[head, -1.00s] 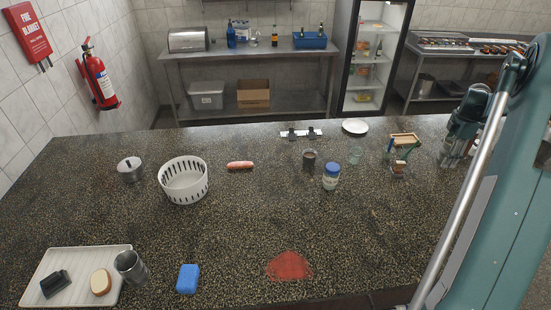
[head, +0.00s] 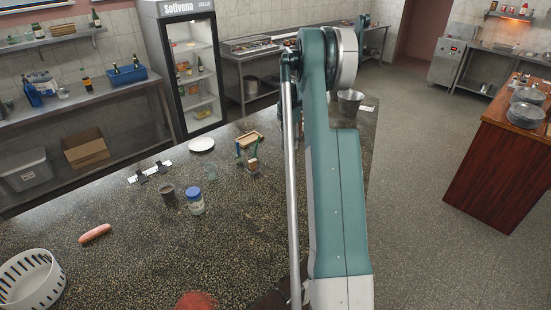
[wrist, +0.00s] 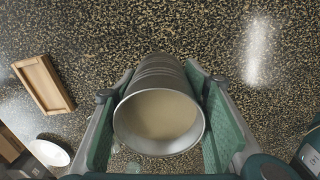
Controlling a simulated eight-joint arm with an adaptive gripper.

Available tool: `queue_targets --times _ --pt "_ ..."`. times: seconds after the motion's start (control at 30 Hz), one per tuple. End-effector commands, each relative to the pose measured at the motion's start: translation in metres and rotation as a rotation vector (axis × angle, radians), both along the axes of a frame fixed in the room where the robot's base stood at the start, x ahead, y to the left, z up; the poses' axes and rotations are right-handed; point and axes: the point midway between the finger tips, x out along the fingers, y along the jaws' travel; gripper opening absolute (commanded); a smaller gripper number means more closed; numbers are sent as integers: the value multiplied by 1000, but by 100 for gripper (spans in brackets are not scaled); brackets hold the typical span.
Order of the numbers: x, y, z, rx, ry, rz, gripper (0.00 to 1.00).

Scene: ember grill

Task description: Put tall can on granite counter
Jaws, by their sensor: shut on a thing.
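The tall can (wrist: 157,115) is a grey, ribbed metal cylinder with a pale round end facing the wrist camera. My gripper (wrist: 160,78) is shut on it, with a green-padded finger on each side. The speckled granite counter (wrist: 210,30) fills the background of the wrist view. I cannot tell whether the can's far end touches the counter. In the head view the granite counter (head: 130,235) runs from front left toward the back. There my arm hides the gripper and the held can.
A wooden-topped rack (head: 249,141), a glass (head: 210,173), a blue-lidded jar (head: 195,201), a dark cup (head: 168,194) and a white plate (head: 201,144) stand left of my arm. A metal pot (head: 350,102) is right of it. The counter's front middle is mostly clear.

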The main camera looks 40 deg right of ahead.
Motion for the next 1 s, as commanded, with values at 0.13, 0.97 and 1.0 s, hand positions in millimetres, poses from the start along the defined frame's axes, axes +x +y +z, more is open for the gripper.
queue_targets --times 0.13,0.97,1.0 --pt "0 0 -20 0 0 0 23" --pt "0 0 -62 0 0 0 23" --pt "0 0 -66 0 0 0 23"
